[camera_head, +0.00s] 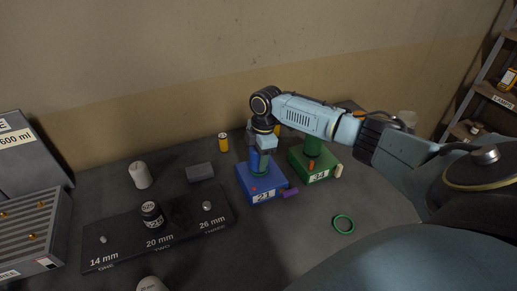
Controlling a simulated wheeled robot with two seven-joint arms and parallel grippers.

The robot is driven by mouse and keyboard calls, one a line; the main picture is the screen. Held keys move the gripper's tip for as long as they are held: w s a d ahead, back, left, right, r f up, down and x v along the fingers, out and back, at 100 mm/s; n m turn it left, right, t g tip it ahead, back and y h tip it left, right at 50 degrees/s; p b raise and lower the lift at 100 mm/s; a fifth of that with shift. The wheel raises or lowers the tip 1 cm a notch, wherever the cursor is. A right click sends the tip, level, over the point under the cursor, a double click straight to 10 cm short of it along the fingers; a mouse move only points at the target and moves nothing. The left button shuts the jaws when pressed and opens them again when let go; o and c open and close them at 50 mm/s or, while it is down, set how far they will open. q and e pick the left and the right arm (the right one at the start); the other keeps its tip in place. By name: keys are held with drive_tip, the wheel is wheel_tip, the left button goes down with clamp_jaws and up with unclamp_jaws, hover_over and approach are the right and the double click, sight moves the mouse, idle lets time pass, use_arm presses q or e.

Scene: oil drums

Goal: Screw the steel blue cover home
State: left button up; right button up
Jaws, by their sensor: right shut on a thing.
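My right arm reaches in from the right, and its gripper (260,158) points down over the blue block (263,197) labelled 21. The gripper is shut around the top of the blue upright part (257,168) on that block. The steel blue cover is mostly hidden between the fingers; its seating and thread cannot be made out. My left gripper is not in view.
Right of it stands a green block (320,175) with a green upright. A green ring (344,224) lies at the front right.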

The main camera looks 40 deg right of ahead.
drive_tip(key=m+p, duration=0.5)
drive_tip(key=p, duration=0.1)
drive_tip(key=shift+r+t, duration=0.15)
drive_tip(key=shift+t, duration=0.15)
drive_tip(key=shift+m+h+p, duration=0.3)
drive_tip(key=shift+m+p, duration=0.1)
drive_tip(key=shift+m, duration=0.2)
drive_tip(key=shift+f, duration=0.25)
drive_tip(key=m, duration=0.5)
drive_tip(key=shift+m+h, duration=0.3)
drive_tip(key=shift+m, duration=0.4)
